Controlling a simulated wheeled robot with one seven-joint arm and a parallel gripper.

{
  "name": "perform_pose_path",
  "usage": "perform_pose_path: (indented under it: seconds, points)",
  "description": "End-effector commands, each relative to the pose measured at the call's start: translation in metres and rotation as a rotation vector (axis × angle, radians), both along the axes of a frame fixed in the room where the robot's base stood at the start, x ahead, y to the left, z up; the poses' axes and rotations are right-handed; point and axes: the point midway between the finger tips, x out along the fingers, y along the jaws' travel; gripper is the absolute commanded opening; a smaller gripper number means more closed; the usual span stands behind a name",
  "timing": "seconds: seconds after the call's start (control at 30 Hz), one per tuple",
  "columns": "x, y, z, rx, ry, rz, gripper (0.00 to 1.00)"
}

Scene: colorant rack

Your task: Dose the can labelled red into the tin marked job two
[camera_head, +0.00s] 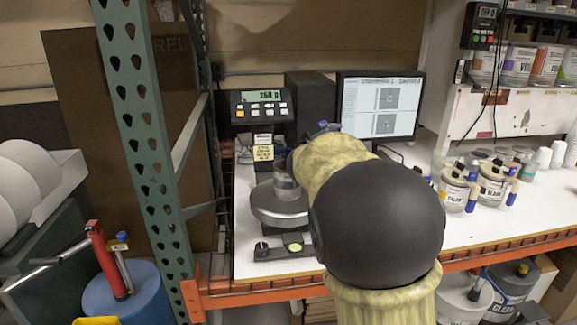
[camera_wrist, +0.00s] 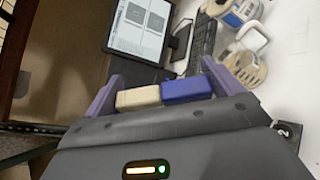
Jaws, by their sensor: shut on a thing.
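My gripper (camera_wrist: 165,95) shows in the wrist view with its two purple-grey fingers spread around a beige and blue part (camera_wrist: 187,90). It is shut on this part. What the part belongs to is hidden, and I read no label on it. In the head view my own arm hides most of the gripper, which is above and beside the balance. A small greyish tin (camera_head: 286,182) stands on the round balance pan (camera_head: 277,207), partly behind my arm. I cannot read a job mark on it. No can is legibly labelled red.
The balance display (camera_head: 262,104) appears to read 260 g. A monitor (camera_head: 379,107) stands behind. Lidded cans with blue parts (camera_head: 453,190) (camera_head: 492,184) and white cups (camera_head: 558,153) stand to the right. A green rack post (camera_head: 140,110) rises at left. White bench top is free at front right.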

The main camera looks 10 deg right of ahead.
Motion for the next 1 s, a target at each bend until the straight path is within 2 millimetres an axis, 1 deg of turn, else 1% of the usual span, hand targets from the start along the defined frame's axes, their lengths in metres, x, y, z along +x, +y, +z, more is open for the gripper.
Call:
perform_pose_path:
  seconds: [0.07, 0.47, 0.7, 0.8, 1.0]
  points:
    - [0.000, 0.003, 0.004, 0.001, -0.006, 0.002, 0.34]
    - [0.002, 0.019, 0.003, 0.001, -0.004, 0.021, 0.34]
    - [0.001, 0.014, 0.003, 0.000, -0.005, 0.014, 0.34]
    - [0.000, 0.011, -0.007, 0.013, -0.025, 0.013, 0.34]
    - [-0.004, 0.005, -0.019, 0.049, -0.076, 0.013, 0.34]
